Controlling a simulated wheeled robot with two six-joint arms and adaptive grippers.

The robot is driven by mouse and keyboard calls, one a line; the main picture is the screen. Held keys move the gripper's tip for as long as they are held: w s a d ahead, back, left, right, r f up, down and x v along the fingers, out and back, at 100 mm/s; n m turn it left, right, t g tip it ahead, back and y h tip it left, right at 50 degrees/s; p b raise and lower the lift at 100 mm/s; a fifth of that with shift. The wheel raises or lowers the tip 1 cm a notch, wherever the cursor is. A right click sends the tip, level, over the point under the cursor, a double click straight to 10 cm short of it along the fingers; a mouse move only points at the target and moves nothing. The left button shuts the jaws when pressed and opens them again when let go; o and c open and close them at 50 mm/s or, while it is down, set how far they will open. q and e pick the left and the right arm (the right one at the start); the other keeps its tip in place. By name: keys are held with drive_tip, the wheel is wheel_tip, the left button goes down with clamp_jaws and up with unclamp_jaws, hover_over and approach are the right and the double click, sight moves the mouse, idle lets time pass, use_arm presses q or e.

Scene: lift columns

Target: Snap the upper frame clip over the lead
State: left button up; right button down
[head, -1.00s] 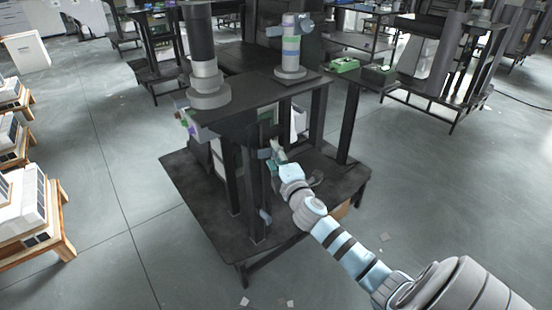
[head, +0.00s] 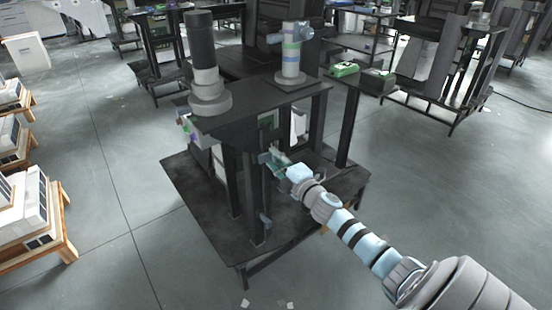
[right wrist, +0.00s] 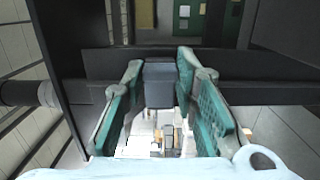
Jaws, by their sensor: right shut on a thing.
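The upper frame clip (head: 264,158) is a small grey-blue piece on the front dark post of the black frame. My right gripper (head: 277,161) is at this clip, reaching in from the right. In the right wrist view, the teal-padded fingers of the right gripper (right wrist: 161,84) stand on both sides of the grey-blue clip block (right wrist: 158,80) and are shut on it. A dark round length (right wrist: 18,93), perhaps the lead, runs in from the left behind the fingers. I cannot tell whether the clip is around it. My left gripper is not in view.
A lower grey-blue clip (head: 266,221) sits further down the same post. The black base plate (head: 205,220) spreads below. Two cylindrical columns (head: 205,80) (head: 291,55) stand on the frame's top. Boxes on wooden pallets (head: 30,215) stand at left. The floor at right is open.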

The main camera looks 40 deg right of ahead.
drive_tip(key=c, duration=1.3)
unclamp_jaws()
drive_tip(key=shift+s, duration=0.1)
drive_tip(key=s, duration=0.4)
drive_tip(key=s+a, duration=0.1)
drive_tip(key=s, duration=0.6)
drive_tip(key=shift+s+a, duration=0.15)
drive_tip(key=shift+s, duration=0.2)
